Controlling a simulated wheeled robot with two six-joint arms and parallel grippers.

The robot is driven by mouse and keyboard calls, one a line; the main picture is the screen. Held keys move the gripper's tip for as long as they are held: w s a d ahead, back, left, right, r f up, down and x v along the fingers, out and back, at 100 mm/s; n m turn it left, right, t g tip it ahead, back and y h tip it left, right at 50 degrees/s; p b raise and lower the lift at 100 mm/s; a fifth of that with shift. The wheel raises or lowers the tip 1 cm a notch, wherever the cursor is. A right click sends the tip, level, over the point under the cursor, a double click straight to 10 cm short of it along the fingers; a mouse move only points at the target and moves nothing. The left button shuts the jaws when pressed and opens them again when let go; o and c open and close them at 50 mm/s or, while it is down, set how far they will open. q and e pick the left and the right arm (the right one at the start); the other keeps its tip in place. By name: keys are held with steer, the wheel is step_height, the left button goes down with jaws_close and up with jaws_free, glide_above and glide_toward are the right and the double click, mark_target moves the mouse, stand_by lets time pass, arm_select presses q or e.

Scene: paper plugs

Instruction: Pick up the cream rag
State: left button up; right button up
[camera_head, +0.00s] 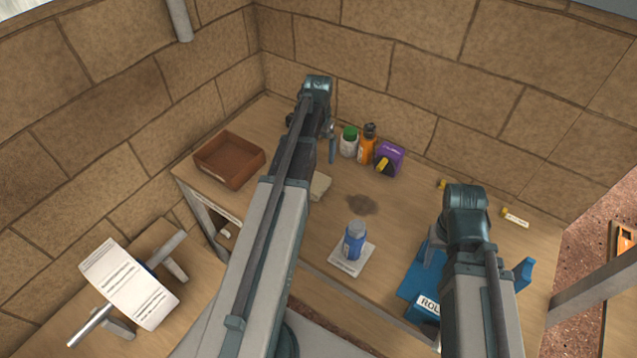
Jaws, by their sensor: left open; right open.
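The cream rag (320,186) is a small pale folded patch on the wooden table, just right of my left forearm, which hides part of it. My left arm reaches across the table, and its gripper (332,148) shows only partly beside the arm, beyond the rag and apart from it. It is open, and I see nothing held in it. My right arm comes up at the lower right over the blue holder, and its gripper is hidden behind the arm.
A brown tray (203,166) sits at the left. A green-capped jar (349,142), an orange bottle (367,144) and a purple box (391,157) stand at the back. A blue bottle (354,240) stands on a white pad (347,265) in front. A blue holder (413,283) is at right.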

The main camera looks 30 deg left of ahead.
arm_select(q)
steer(key=b, duration=0.9)
glide_above(317, 182)
steer(key=shift+w+d+f, duration=0.1)
steer(key=shift+f, duration=2.1)
steer(key=shift+w+d+f, duration=0.1)
steer(key=shift+f, duration=2.05)
arm_select(e)
steer(key=shift+f, duration=4.35)
arm_select(q)
steer(key=f+b, duration=0.5)
steer(key=shift+s+a+f, duration=0.1)
steer(key=shift+a+f, duration=0.05)
steer(key=shift+a, duration=0.05)
arm_select(e)
step_height(317, 182, down, 5)
steer(key=shift+f, duration=0.15)
arm_select(q)
steer(key=shift+c, duration=0.2)
steer(key=c, duration=1.1)
steer(key=shift+r+p, duration=0.3)
steer(key=shift+p, duration=0.1)
arm_select(e)
steer(key=shift+r, duration=0.35)
